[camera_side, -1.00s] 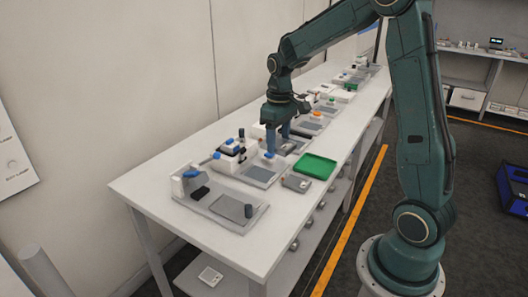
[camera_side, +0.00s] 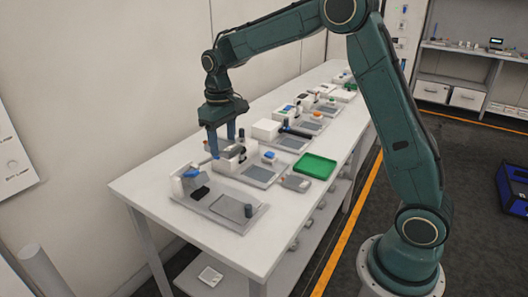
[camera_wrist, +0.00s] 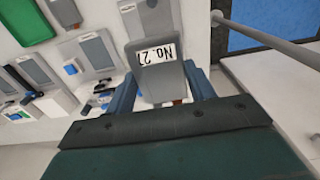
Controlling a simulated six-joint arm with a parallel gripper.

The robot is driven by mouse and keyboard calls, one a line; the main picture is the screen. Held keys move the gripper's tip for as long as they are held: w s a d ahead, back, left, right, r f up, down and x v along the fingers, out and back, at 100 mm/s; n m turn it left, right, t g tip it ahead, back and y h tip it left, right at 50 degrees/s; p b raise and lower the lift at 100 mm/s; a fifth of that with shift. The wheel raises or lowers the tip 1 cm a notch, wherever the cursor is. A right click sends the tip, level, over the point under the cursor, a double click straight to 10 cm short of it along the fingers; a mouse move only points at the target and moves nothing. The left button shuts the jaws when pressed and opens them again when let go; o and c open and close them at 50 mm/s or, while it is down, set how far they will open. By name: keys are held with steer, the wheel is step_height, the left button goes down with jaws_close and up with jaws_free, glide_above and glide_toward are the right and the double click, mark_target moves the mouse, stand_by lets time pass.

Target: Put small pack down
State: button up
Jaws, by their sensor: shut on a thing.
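My gripper (camera_side: 224,146) is above the near part of the long white bench, its blue fingers pointing down. It is shut on a small grey pack (camera_wrist: 163,88), which sits between the two fingers in the wrist view. The pack carries a white label reading "No. 2" and a further digit, perhaps 7. In the side view only a little of the pack (camera_side: 232,152) shows, at the fingertips. I cannot tell from there how far it is above the bench fittings.
The bench (camera_side: 140,184) holds a row of grey stations. The nearest station (camera_side: 217,207) has a dark pad and a blue-topped fixture (camera_side: 190,174). A green tray (camera_side: 316,167) and a grey device (camera_side: 296,183) lie near the front edge. A wall stands behind.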

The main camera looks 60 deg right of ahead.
glide_above(229, 207)
step_height(229, 207, down, 15)
steer(key=shift+f, duration=0.2)
steer(key=shift+f, duration=0.1)
steer(key=shift+f, duration=2.05)
steer(key=shift+f, duration=0.15)
steer(key=o, duration=1.1)
steer(key=shift+c, duration=0.2)
step_height(229, 207, up, 12)
